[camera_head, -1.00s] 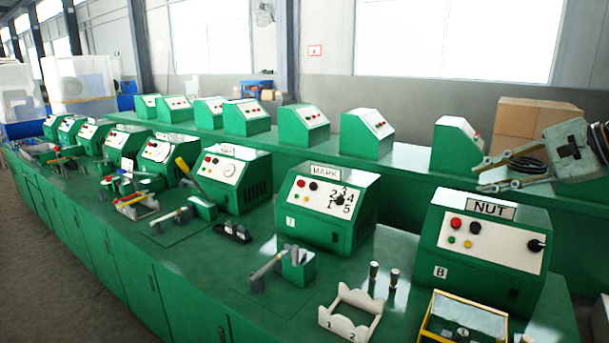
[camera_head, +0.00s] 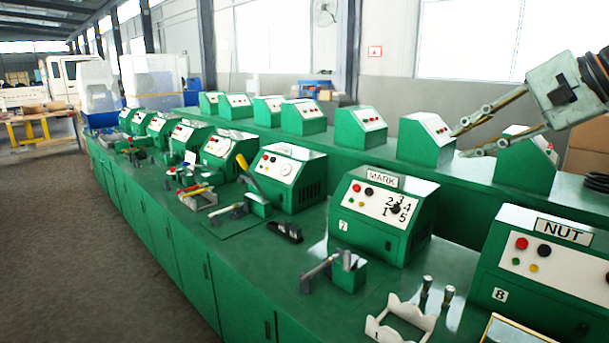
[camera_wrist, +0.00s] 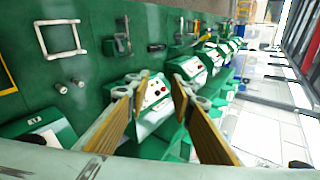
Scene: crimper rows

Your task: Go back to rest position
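My gripper (camera_head: 468,140) is at the upper right of the head view, raised above the green benches and pointing left. Its two fingers are spread apart with nothing between them. In the wrist view the open gripper (camera_wrist: 160,90) shows its ridged finger pads, with a green machine box seen beyond the gap. The gripper touches nothing that I can see.
A long green bench (camera_head: 250,262) carries a row of machines, including the MARK box (camera_head: 385,212) and the NUT box (camera_head: 545,262). A white holder (camera_head: 400,325) and two small cylinders stand in front. A second row stands behind. Grey floor (camera_head: 70,250) at left is clear.

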